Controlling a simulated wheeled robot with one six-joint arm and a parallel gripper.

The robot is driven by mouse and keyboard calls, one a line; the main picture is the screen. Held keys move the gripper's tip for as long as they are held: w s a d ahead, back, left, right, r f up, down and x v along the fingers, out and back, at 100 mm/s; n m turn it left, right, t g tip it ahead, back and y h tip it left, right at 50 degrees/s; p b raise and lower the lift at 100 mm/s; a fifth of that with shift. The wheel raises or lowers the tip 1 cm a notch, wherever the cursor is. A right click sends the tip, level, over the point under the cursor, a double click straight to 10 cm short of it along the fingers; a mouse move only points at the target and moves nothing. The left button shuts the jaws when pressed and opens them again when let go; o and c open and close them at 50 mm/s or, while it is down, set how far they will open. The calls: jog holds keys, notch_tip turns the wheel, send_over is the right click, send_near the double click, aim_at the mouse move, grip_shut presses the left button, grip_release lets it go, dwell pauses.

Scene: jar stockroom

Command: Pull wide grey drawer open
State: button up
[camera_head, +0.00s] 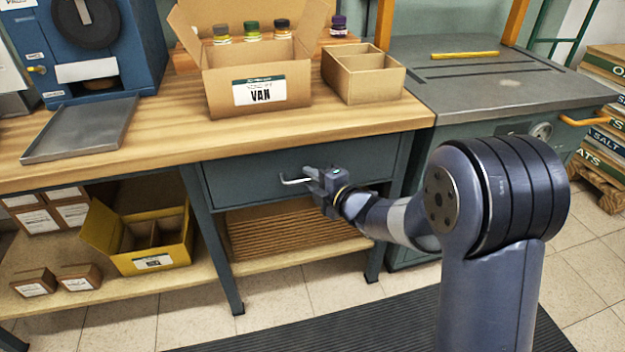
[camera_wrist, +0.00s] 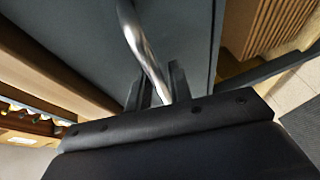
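The wide grey drawer (camera_head: 245,176) sits under the wooden worktop, its front looking flush with the bench frame. A silvery bar handle (camera_head: 292,181) stands out from its front. My gripper (camera_head: 314,178) is at the right part of this handle, in front of the drawer. In the wrist view the handle (camera_wrist: 144,45) runs down between my two dark fingers (camera_wrist: 160,88), which are close together on either side of it. The gripper looks shut on the handle. The drawer front (camera_wrist: 85,35) fills the area behind it. The handle's right end is hidden by my gripper.
The worktop (camera_head: 150,135) holds a metal tray (camera_head: 80,130) and cardboard boxes, including an open one (camera_head: 225,90). Below are a slatted shelf (camera_head: 285,230) and a yellow box (camera_head: 150,262). A grey cabinet (camera_head: 480,90) stands at right. The tiled floor in front shows a dark mat (camera_head: 330,325).

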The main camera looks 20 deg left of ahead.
jog(key=shift+c, duration=0.4)
grip_shut()
jog(key=shift+s+d, duration=0.1)
jog(key=shift+s, duration=0.05)
